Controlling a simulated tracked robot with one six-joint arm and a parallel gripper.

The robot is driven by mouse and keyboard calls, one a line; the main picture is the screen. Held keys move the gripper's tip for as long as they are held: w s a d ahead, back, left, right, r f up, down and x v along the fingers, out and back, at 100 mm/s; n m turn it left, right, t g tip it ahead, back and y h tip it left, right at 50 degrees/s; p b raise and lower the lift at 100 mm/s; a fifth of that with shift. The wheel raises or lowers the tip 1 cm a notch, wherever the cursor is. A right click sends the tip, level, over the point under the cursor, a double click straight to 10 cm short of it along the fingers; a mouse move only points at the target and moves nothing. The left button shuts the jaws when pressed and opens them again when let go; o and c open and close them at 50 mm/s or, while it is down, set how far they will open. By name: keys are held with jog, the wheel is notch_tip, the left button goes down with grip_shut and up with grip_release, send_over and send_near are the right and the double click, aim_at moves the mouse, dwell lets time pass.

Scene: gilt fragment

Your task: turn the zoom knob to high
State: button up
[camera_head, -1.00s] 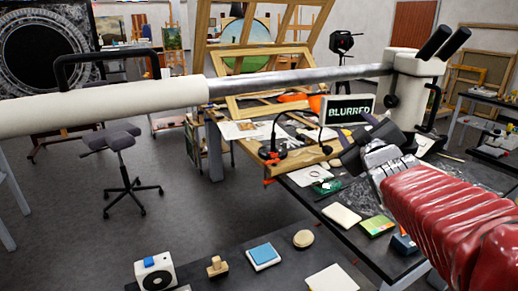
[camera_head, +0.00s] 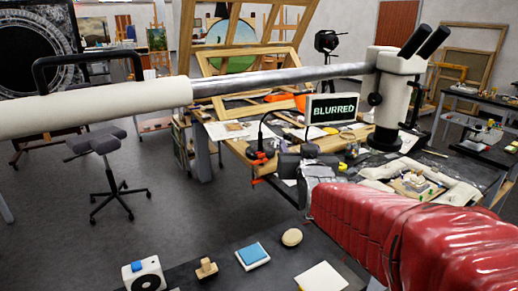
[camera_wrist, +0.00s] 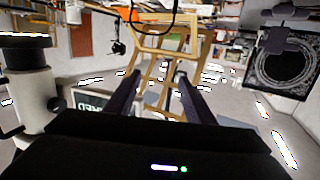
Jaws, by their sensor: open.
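A white microscope (camera_head: 392,105) with black eyepieces (camera_head: 413,41) stands on the dark bench at the right of the head view. A small black knob (camera_head: 374,99) sticks out on its left side; I cannot read any marking on it. A sign (camera_head: 333,108) beside it reads BLURRED. My gripper (camera_head: 308,157) is left of and below the microscope, in front of the sign, apart from the knob. In the wrist view, my gripper (camera_wrist: 157,92) is open and empty, and the microscope (camera_wrist: 32,92) with a dark side knob (camera_wrist: 54,104) stands left of the fingers.
A long boom (camera_head: 285,80) runs across the head view to the microscope. Cables and an orange-red clamp (camera_head: 259,157) are at the bench's left edge. A framed piece on a tray (camera_head: 412,187) lies before the microscope. A wooden easel frame (camera_head: 250,62) stands behind.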

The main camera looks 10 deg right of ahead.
jog(key=shift+w+a+f+m, duration=0.4)
jog(key=shift+a+f+m, duration=0.05)
jog(key=shift+a+m, duration=0.25)
jog(key=s+a+f+n+g+y, duration=0.2)
jog(key=s+a+f+g, duration=0.2)
jog(key=s+f+g, duration=0.55)
jog(key=s+a+f+g, duration=0.1)
jog(key=s+f, duration=0.1)
jog(key=s, duration=0.9)
jog(key=s+a+f+n, duration=0.1)
jog(key=s+a+f, duration=0.1)
jog(key=s, duration=0.8)
jog(key=shift+s+f+n+g+y, duration=0.3)
jog(key=shift+s+f+g, duration=0.05)
jog(key=shift+f, duration=0.5)
